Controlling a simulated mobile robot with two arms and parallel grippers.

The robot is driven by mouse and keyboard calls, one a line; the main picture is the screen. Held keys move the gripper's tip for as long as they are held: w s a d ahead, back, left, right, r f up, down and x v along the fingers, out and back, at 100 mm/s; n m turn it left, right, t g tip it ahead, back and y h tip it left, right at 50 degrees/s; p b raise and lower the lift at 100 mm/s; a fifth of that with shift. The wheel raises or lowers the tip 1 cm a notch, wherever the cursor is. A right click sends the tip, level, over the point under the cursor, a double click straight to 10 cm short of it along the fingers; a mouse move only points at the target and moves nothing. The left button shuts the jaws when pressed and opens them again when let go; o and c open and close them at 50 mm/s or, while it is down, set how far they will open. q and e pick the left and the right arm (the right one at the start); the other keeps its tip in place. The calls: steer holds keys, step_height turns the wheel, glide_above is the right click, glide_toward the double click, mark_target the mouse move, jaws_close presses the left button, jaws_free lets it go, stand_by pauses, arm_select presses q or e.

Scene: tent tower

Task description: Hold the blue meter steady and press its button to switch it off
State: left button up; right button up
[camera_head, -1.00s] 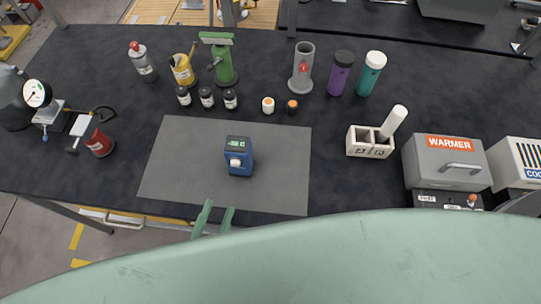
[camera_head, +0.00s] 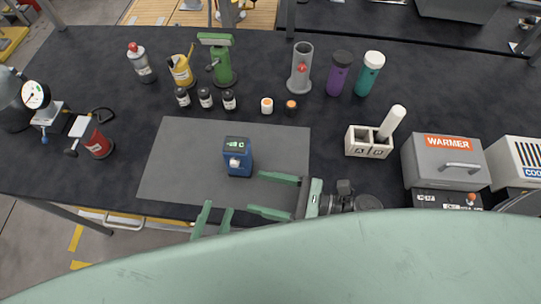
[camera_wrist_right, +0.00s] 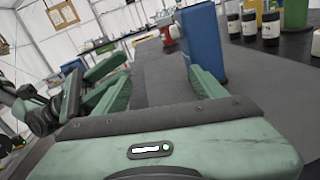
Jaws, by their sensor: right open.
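The blue meter (camera_head: 239,166) stands upright on the grey mat (camera_head: 180,165). Its display (camera_head: 236,144) is lit with green characters, and a white button (camera_head: 234,162) is on its front. My right gripper (camera_head: 256,193) is open and empty, to the right of and nearer than the meter, with its fingers pointing left. In the right wrist view the meter (camera_wrist_right: 203,42) rises beyond the right-hand finger. My left gripper (camera_head: 213,216) is open and empty at the mat's front edge, apart from the meter; its arm is mostly hidden.
Small dark bottles (camera_head: 206,97) and two small capped jars (camera_head: 267,105) stand behind the mat. A white two-hole block (camera_head: 368,146) and the grey warmer (camera_head: 447,165) are on the right. A red can (camera_head: 98,144) is left. The mat around the meter is clear.

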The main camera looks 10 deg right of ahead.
mark_target(250, 157)
steer(key=shift+n+g+y, duration=0.4)
steer(key=shift+n+y, duration=0.1)
steer(key=shift+y, duration=0.1)
steer(key=w+d, duration=0.1)
steer(key=w, duration=0.1)
steer(key=w+d+r, duration=0.1)
steer(key=w, duration=0.2)
steer(key=w+d+r, duration=0.1)
steer(key=w, duration=0.1)
steer(key=shift+w+r, duration=0.2)
steer(key=shift+w+f+n+g, duration=0.1)
steer(key=shift+n+g, duration=0.3)
steer(key=shift+n, duration=0.2)
steer(key=shift+a+f+n, duration=0.1)
steer(key=shift+a+n, duration=0.1)
steer(key=shift+n, duration=0.2)
steer(key=shift+w+a, duration=0.15)
steer(key=shift+a, duration=0.2)
steer(key=x, duration=0.6)
steer(key=shift+a+f, duration=0.15)
steer(key=shift+a, duration=0.25)
jaws_close()
